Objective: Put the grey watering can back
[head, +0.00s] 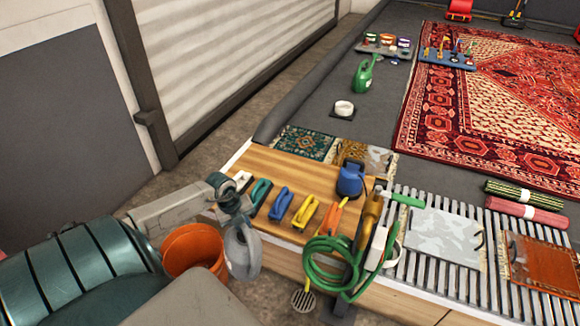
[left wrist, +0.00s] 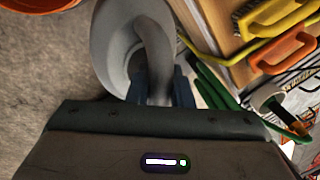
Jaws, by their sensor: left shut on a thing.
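The grey watering can (head: 243,252) hangs from my left gripper (head: 238,208), beside the front left edge of the wooden bench top, above the floor. In the left wrist view the grey watering can (left wrist: 112,38) shows close up, with its handle between the two dark fingers of the left gripper (left wrist: 160,90). The fingers are shut on the handle. The can's far side is hidden. My right gripper does not show.
An orange bucket (head: 196,249) stands left of the can. A green watering can (head: 364,76) and a white round item (head: 344,107) stand on the dark surface behind.

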